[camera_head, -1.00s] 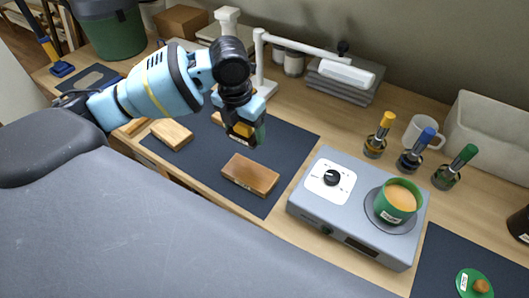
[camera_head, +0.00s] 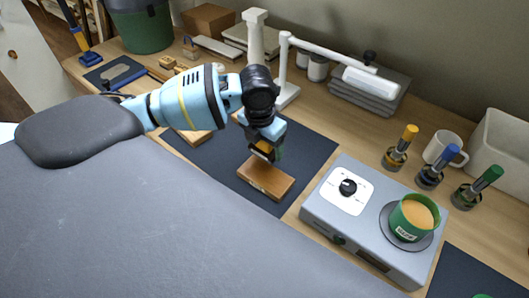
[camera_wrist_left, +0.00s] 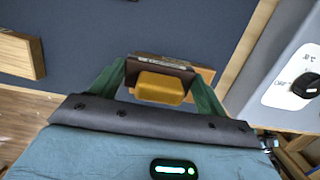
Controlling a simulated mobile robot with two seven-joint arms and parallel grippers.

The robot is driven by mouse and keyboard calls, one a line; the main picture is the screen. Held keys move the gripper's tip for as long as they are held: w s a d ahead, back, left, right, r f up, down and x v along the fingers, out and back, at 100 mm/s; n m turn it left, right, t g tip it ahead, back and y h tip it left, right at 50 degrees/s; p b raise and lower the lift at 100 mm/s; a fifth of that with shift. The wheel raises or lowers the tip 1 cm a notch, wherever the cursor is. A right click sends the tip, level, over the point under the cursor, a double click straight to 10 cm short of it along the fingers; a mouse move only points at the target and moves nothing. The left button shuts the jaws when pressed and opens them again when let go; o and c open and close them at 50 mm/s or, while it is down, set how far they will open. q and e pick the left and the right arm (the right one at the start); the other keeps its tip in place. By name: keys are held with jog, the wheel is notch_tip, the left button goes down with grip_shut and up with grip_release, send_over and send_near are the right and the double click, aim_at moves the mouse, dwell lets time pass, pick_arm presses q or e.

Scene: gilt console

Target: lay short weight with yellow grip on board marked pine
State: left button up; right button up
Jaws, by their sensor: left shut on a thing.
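My left gripper (camera_head: 265,152) is shut on the weight with the yellow grip (camera_wrist_left: 162,88). The weight's dark body shows just beyond the grip in the left wrist view. The gripper is over a brown wooden board (camera_head: 265,180) on the dark mat; part of this board (camera_wrist_left: 207,76) also shows behind the weight in the left wrist view. Whether the weight touches the board I cannot tell. A paler wooden board (camera_wrist_left: 18,55) lies to the left, partly hidden by my arm in the head view. I cannot read any board's marking. My right gripper is not in view.
The grey hotplate (camera_head: 322,212) with a green pot (camera_head: 412,217) stands right of the board. A white lamp (camera_head: 283,70) stands behind. Several capped bottles, a mug (camera_head: 441,149) and a white bin (camera_head: 499,140) are at the right. The dark mat (camera_head: 312,150) has bare room.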

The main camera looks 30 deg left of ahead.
aim_at(264, 152)
pick_arm(q)
notch_tip(264, 152, down, 4)
jog(key=shift+r, duration=0.25)
jog(key=shift+f, duration=0.15)
jog(key=shift+f, duration=0.1)
jog(key=o, duration=1.1)
jog(key=shift+r, duration=0.4)
jog(key=r, duration=0.3)
jog(key=s+r, duration=0.1)
jog(key=r, duration=0.7)
jog(key=shift+s+r+p, duration=0.25)
jog(key=shift+p, duration=0.1)
